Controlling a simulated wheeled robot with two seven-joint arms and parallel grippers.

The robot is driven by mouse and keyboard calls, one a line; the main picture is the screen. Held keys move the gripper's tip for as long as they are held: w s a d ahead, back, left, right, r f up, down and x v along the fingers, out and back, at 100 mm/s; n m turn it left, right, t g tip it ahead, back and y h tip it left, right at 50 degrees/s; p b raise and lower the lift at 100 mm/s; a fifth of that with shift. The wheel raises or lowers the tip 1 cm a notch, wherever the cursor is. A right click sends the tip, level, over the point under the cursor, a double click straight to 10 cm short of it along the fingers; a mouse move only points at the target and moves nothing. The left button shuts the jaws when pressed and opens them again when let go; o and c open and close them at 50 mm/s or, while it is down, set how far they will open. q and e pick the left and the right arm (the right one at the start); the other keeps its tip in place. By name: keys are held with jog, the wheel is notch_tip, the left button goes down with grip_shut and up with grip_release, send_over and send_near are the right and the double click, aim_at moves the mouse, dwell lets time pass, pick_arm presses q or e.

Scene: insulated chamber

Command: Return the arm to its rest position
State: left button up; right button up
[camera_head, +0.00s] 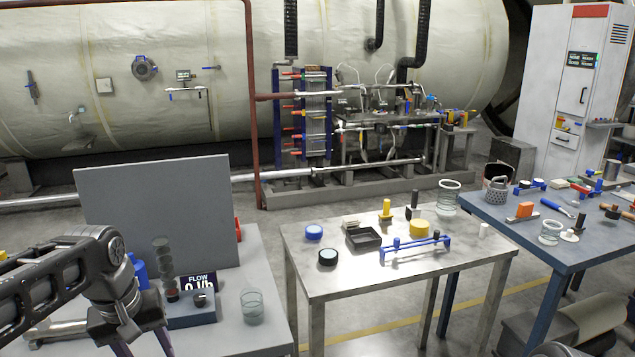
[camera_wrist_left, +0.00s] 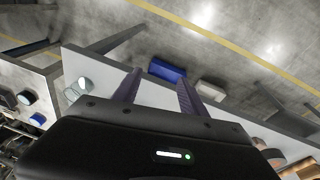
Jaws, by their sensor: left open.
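My left arm comes in from the left edge of the head view, bent over the left grey table. My left gripper (camera_head: 142,349) points down at the bottom of that view, in front of the flow display stand, its tips partly cut off by the frame edge. In the left wrist view the two fingers of my left gripper (camera_wrist_left: 158,78) are spread apart with nothing between them. A blue object (camera_wrist_left: 166,70) lies beyond the fingertips, lower down. My right gripper is not in view.
The left grey table (camera_head: 262,330) carries an upright grey panel (camera_head: 160,215), a flow display (camera_head: 198,283) and a glass beaker (camera_head: 252,307). A metal table (camera_head: 345,283) with several small parts stands in the middle. A blue table (camera_head: 540,252) with tools is at right.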

pick_arm(q)
jog(key=w+d+f+m+t+h, duration=0.2)
jog(key=w+d+f+t, duration=0.1)
jog(key=w+d+f, duration=0.45)
jog(key=s+d+f+m+h, duration=0.15)
jog(key=d+f, duration=0.25)
jog(key=f, duration=0.5)
jog(key=s+d+f+y, duration=0.15)
jog(key=d+f, duration=0.25)
jog(key=f, duration=0.4)
jog(key=s+d+f+g+h, duration=0.1)
jog(key=s+d+f, duration=0.3)
jog(key=s+f, duration=0.4)
jog(key=s+d+f+g+h, duration=0.1)
jog(key=s+d+f+g, duration=0.2)
jog(key=s+f, duration=0.5)
jog(key=s+d, duration=0.1)
jog(key=s, duration=0.6)
jog(key=shift+s+d+f, duration=0.35)
jog(key=shift+d, duration=0.05)
